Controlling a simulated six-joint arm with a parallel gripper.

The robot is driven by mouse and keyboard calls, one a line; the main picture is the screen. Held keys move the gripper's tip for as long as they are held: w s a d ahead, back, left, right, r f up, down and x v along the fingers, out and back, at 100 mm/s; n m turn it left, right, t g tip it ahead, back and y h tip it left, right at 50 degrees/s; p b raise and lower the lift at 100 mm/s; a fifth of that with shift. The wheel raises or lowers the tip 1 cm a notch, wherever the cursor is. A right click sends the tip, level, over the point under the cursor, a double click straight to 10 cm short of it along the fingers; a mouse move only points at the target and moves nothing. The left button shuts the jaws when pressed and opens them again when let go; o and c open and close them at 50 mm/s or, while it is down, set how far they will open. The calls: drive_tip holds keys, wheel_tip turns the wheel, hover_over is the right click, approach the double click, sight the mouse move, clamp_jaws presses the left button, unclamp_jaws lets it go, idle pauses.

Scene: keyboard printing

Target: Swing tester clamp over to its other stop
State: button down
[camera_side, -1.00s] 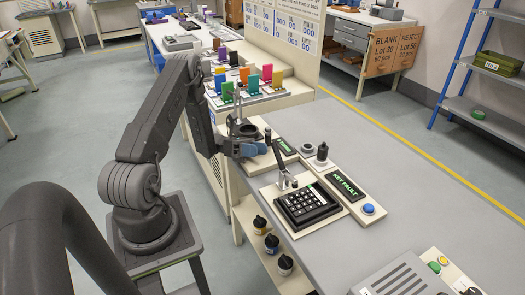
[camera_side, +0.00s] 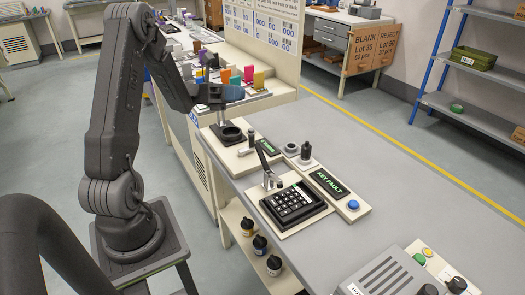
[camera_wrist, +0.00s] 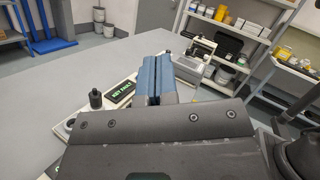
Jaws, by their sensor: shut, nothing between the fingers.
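The tester clamp (camera_side: 263,164) is a thin grey lever at the back left edge of the tester. It stands up steeply, with its dark tip leaning toward the back left. The black keypad (camera_side: 292,204) lies on the cream tester plate (camera_side: 311,227) beside it. The display (camera_side: 333,186) reads "KEY FAULT" in green and also shows in the wrist view (camera_wrist: 121,91). My gripper (camera_side: 236,94) is up behind and left of the clamp, apart from it. In the wrist view its blue fingers (camera_wrist: 157,72) are together and empty. The clamp cannot be made out there.
A black-knobbed stamp (camera_side: 306,153) and a blue button (camera_side: 353,205) are right of the clamp. Coloured upright cards (camera_side: 248,73) stand behind.

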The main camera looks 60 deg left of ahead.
drive_tip(key=s+d+f+m+g+y, duration=0.3)
drive_tip(key=s+d+m+g+y, duration=0.1)
drive_tip(key=d+m+g+y, duration=0.4)
drive_tip(key=s+d+f+m+g+y, duration=0.35)
drive_tip(key=d+m+g+y, duration=0.25)
drive_tip(key=d+m+g, duration=0.4)
drive_tip(key=w+r+m+t+y, duration=0.65)
drive_tip(key=m+t+y, duration=0.25)
drive_tip(key=m+y, duration=0.25)
approach(261, 152)
drive_tip(key=shift+m+t+y, duration=0.25)
drive_tip(key=shift+t+y, duration=0.1)
drive_tip(key=shift+t, duration=0.05)
drive_tip(key=x, duration=0.7)
drive_tip(key=shift+s+f, duration=0.2)
drive_tip(key=shift+f, duration=0.25)
drive_tip(key=shift+a, duration=0.1)
